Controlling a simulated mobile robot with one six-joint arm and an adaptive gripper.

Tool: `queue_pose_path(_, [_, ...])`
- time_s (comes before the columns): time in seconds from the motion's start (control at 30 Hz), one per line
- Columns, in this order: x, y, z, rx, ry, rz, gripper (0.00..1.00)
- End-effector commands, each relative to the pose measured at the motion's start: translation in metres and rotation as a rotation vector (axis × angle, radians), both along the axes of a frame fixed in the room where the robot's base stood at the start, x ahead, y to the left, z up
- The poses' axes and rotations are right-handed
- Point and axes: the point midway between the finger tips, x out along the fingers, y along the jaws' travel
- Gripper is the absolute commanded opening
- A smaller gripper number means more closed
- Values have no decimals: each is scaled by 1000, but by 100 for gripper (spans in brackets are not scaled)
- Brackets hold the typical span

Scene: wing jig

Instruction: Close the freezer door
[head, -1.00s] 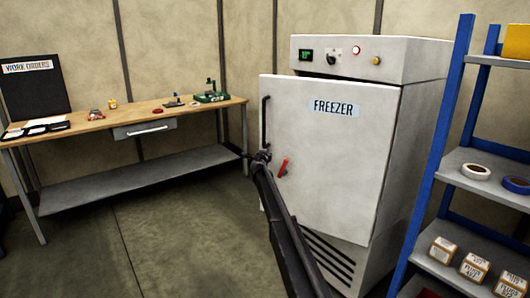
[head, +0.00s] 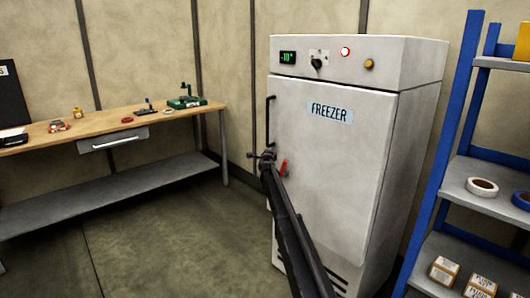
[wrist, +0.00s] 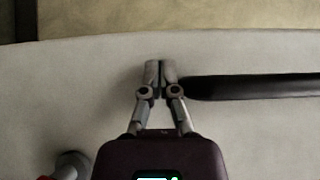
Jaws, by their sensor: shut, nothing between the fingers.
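The white freezer (head: 400,150) stands right of centre in the head view. Its door (head: 330,165) sits flush or nearly flush with the cabinet front; I cannot tell whether it is latched. The door has a black vertical handle (head: 270,122), a FREEZER label (head: 330,113) and a red lever (head: 284,169). My gripper (head: 265,157) is shut and empty at the door's left edge, just below the handle. In the wrist view its closed fingertips (wrist: 159,70) are against or very close to the white door face (wrist: 90,85), beside the end of the black handle (wrist: 250,86).
A blue shelf rack (head: 448,150) with tape rolls and small boxes stands close at the freezer's right. A wooden workbench (head: 100,130) with several small items is at the left. The floor (head: 170,245) between bench and freezer is clear.

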Motion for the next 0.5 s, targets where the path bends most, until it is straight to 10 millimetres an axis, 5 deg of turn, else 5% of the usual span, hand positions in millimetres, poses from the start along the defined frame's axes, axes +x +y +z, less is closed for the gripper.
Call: queue_pose_path(0.5, [8, -8, 1, -3, -1, -2, 0])
